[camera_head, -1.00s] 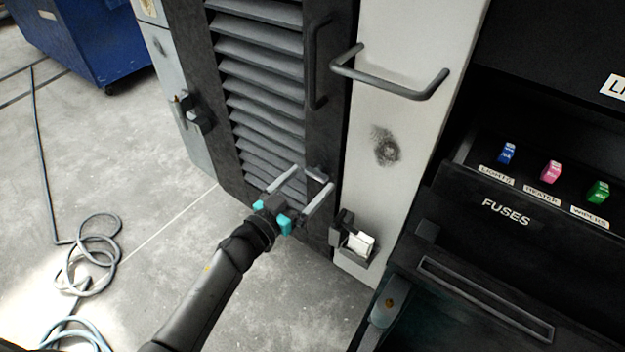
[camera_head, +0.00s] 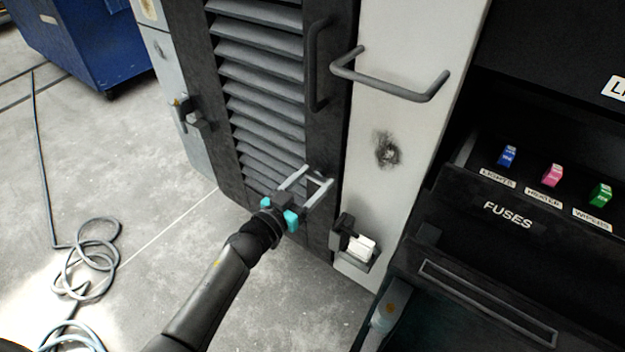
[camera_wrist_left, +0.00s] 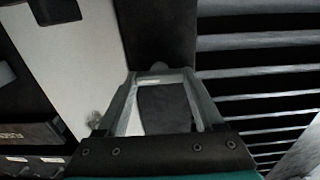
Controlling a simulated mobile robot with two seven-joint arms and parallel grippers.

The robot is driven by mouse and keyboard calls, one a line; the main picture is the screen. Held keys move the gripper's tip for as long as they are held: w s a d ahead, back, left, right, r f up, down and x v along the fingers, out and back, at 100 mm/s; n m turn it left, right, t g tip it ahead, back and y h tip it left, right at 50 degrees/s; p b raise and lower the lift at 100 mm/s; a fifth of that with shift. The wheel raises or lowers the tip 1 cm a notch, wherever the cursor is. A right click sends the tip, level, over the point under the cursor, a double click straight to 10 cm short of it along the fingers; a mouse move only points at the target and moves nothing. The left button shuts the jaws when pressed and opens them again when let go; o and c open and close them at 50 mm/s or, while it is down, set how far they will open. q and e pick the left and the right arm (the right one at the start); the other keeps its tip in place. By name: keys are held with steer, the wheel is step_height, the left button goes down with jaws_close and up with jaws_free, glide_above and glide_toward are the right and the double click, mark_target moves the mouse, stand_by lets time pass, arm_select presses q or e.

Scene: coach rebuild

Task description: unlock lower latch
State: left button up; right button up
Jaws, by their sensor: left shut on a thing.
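My left gripper (camera_head: 317,174) reaches in from the lower left to the lower right part of the dark louvred door. Its pale fingers are shut on a small dark piece (camera_head: 319,173), seemingly the lower latch, on the door's dark edge strip. In the left wrist view, the fingertips (camera_wrist_left: 160,72) close on a small rounded grey piece (camera_wrist_left: 160,66); much of it is hidden by the fingers. My right gripper is not in view.
A black bracket with a white block (camera_head: 361,244) sits lower right on the cream panel (camera_head: 385,200). A bent grab handle (camera_head: 400,90) and a vertical door handle (camera_head: 313,65) are above. A fuse panel (camera_head: 510,214) is at right. Coiled hose (camera_head: 90,260) lies on the floor.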

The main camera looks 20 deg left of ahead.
arm_select(q)
steer(key=c, duration=0.6)
steer(key=shift+c, duration=0.2)
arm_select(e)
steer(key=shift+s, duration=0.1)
arm_select(q)
steer(key=m, duration=0.7)
steer(key=shift+m, duration=0.3)
steer(key=m, duration=0.3)
steer(key=shift+d+f+m, duration=0.1)
steer(key=shift+m, duration=0.2)
steer(key=shift+m+b, duration=0.3)
steer(key=shift+m, duration=0.6)
steer(key=m+b, duration=0.1)
steer(key=m, duration=0.3)
steer(key=shift+m, duration=0.4)
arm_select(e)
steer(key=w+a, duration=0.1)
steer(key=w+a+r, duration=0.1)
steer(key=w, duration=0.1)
